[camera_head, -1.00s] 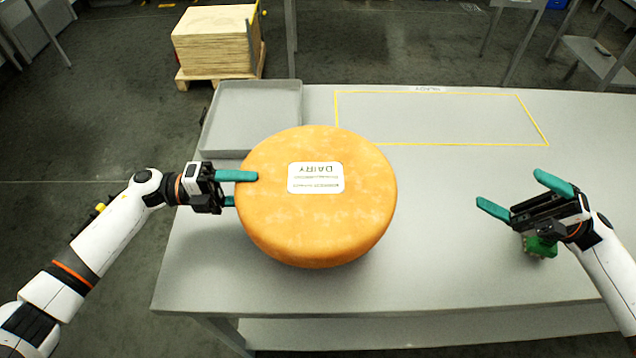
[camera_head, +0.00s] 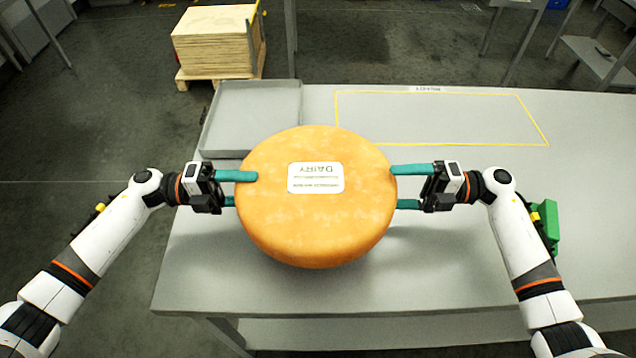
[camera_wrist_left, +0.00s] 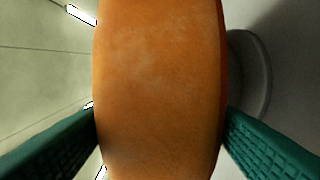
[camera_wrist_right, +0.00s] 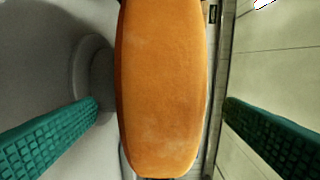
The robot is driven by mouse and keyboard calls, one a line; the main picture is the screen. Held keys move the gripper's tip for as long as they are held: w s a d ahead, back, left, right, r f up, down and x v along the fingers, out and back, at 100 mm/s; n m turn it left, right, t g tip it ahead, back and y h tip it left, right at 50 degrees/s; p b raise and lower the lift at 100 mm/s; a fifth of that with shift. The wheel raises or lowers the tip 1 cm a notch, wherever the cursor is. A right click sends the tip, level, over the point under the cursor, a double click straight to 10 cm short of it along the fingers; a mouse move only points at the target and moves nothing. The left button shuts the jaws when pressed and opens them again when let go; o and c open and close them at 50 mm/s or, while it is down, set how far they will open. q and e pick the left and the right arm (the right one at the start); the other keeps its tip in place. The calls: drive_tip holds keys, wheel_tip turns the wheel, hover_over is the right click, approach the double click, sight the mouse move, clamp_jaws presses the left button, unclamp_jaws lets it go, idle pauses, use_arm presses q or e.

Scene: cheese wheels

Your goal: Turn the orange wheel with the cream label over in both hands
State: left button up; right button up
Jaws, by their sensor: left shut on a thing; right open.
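The orange wheel (camera_head: 318,225) with a cream label (camera_head: 316,177) is held above the table, its labelled face up and the label's text upside down in the head view. My left gripper (camera_head: 243,188) is shut on its left edge; in the left wrist view the wheel's rim (camera_wrist_left: 160,90) fills the space between the fingers. My right gripper (camera_head: 406,187) is open at the right edge, one finger above and one below. In the right wrist view the rim (camera_wrist_right: 163,90) stands between the fingers with gaps on both sides.
The grey table (camera_head: 440,260) has a yellow-outlined area (camera_head: 440,118) at the back and a grey tray (camera_head: 250,110) at the back left. A green object (camera_head: 549,225) is partly behind my right arm. A wooden stack on a pallet (camera_head: 215,45) stands beyond.

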drive_tip(key=shift+a, duration=1.35)
drive_tip(key=c, duration=1.8)
